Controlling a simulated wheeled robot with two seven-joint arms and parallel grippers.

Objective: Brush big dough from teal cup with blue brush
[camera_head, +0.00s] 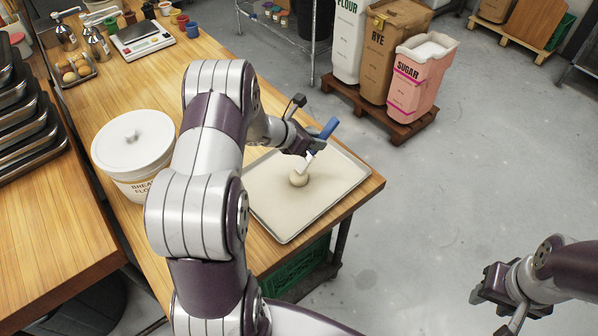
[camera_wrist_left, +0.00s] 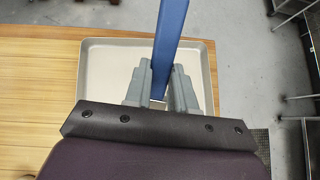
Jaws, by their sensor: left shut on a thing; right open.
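My left gripper (camera_head: 314,145) is shut on the blue brush (camera_head: 329,127), over the baking tray (camera_head: 345,197). The brush is tilted, its blue handle up and its pale head down. The head meets the top of a round, pale dough ball (camera_head: 298,179) in the head view; contact is hard to confirm. In the left wrist view, the brush handle (camera_wrist_left: 171,35) stands between the fingers (camera_wrist_left: 161,88); the dough is hidden there. My right gripper (camera_head: 487,284) is open and empty, over the floor.
A white flour tub (camera_head: 132,140) stands left of my left arm. A scale (camera_head: 141,37), an egg tray (camera_head: 76,72) and metal dispensers are at the far left. The tray lies near the table's right edge.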

